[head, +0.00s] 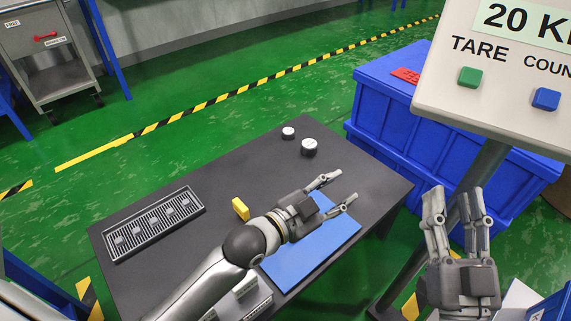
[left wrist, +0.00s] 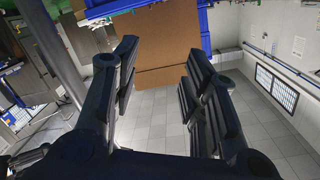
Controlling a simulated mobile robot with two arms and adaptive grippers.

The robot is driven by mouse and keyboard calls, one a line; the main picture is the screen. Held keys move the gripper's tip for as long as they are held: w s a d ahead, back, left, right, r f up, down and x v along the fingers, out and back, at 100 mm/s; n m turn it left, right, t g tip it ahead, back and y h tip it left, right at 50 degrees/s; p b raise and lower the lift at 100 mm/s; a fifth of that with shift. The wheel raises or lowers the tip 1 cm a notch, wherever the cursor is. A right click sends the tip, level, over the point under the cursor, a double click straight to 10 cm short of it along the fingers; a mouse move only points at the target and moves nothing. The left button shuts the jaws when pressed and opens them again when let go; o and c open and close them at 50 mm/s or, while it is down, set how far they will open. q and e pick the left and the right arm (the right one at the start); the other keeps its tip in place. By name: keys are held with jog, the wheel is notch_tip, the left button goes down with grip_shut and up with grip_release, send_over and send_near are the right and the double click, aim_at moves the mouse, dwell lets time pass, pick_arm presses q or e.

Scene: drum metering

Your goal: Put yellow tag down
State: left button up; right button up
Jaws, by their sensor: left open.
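A small yellow tag (head: 240,209) stands on the dark table, just left of my left gripper's wrist. My right gripper (head: 454,203) is open and empty at the lower right, beyond the table's right edge. My left forearm hides part of the table and mat.
A dark slotted tray (head: 117,252) lies at the table's left. Two small round white-topped pieces (head: 309,146) (head: 288,132) stand near its far edge. A blue crate (head: 377,95) and a panel with TARE and count buttons (head: 505,85) are at the right.

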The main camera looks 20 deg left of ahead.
pick_arm(q)
jog(key=s+a+r+n+t+y, duration=0.1)
jog(key=s+a+r+n+t, duration=0.3)
jog(key=r, duration=0.2)
jog(key=s+a+r+n+t+y, duration=0.2)
jog(key=s+a+r+n+t, duration=0.1)
jog(key=r, duration=0.4)
jog(key=shift+s+a+n+t, duration=0.4)
jog(key=shift+s+a+n, duration=0.1)
jog(key=shift+s+n, duration=0.3)
